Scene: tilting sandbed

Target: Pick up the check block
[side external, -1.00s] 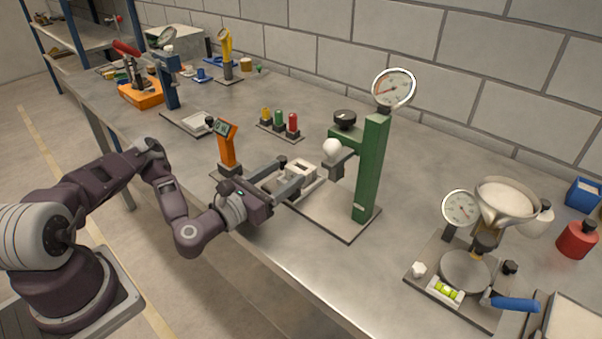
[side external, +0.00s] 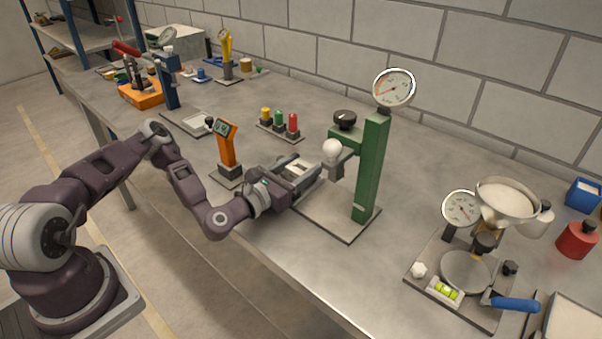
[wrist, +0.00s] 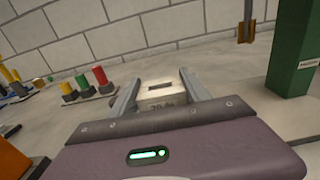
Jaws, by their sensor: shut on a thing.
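The check block (wrist: 162,97) is a small pale block with a dark slot in its top and dark marking on its front. It sits between the two fingers of my gripper (wrist: 160,84) in the wrist view, and the gripper is shut on it. In the side view the block (side external: 296,170) shows partly between the fingers, beside the green stand's base plate. Its underside is hidden, so I cannot tell whether it touches the surface below.
A green column (side external: 369,170) with a dial gauge (side external: 394,88) and a white knob (side external: 332,148) stands close right of my gripper. An orange device (side external: 227,148) stands to its left. Yellow, green and red pegs (side external: 279,122) stand behind.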

